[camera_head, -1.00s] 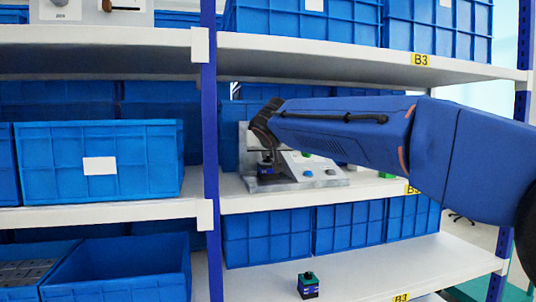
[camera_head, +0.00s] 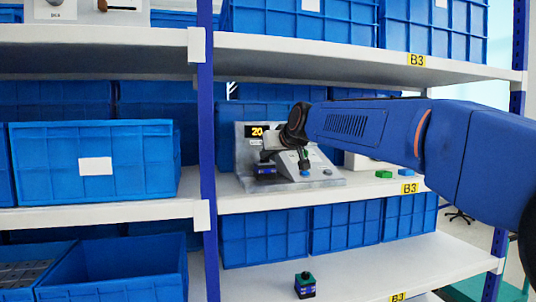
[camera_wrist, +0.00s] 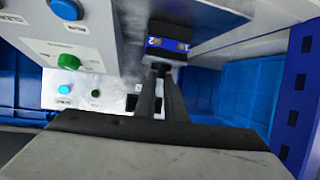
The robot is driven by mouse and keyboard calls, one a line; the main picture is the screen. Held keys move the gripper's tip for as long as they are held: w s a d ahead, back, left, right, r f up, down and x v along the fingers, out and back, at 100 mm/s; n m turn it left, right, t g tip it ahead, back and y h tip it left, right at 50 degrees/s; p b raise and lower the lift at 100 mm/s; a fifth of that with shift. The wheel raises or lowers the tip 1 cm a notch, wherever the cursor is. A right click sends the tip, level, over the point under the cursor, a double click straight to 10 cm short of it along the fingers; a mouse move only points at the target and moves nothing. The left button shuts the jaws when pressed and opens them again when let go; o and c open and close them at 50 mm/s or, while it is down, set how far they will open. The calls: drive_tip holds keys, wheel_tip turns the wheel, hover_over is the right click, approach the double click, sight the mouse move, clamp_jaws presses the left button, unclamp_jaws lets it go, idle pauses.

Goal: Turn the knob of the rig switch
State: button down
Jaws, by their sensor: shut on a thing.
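The rig (camera_head: 325,180) is a grey sloped panel with a lit display and coloured buttons on the middle shelf. The rig switch (camera_head: 265,171) is a small black and blue block at its front left. In the wrist view the switch (camera_wrist: 170,45) shows a blue strip marked 2 and 1. My gripper (camera_head: 268,155) reaches the switch from the right and above. In the wrist view its two dark fingers (camera_wrist: 160,70) are close together, with their tips at the switch. They are shut on the knob, which is mostly hidden between them.
Green blocks (camera_head: 383,174) lie right of the rig. A small black device with a green top (camera_head: 305,278) stands on the lower shelf. Blue bins (camera_head: 60,165) fill the left bay. A blue rack post (camera_head: 207,150) stands left of the rig, and the upper shelf (camera_head: 300,50) is overhead.

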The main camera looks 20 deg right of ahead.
drive_tip(key=shift+d+f+n+g+y, duration=0.1)
drive_tip(key=shift+n+g+y, duration=0.15)
drive_tip(key=shift+n+y, duration=0.5)
drive_tip(key=shift+d+f+n+g+y, duration=0.1)
drive_tip(key=shift+n+g+y, duration=0.15)
drive_tip(key=shift+n+y, duration=0.45)
drive_tip(key=c, duration=1.7)
unclamp_jaws()
drive_tip(key=shift+a, duration=0.2)
drive_tip(key=shift+d+r, duration=0.1)
drive_tip(key=shift+d, duration=0.15)
drive_tip(key=v, duration=1.7)
drive_tip(key=shift+s, duration=0.15)
drive_tip(key=shift+d+r, duration=0.1)
drive_tip(key=shift+d, duration=0.05)
drive_tip(key=shift+c, duration=0.7)
drive_tip(key=x, duration=1.7)
drive_tip(key=shift+w, duration=0.2)
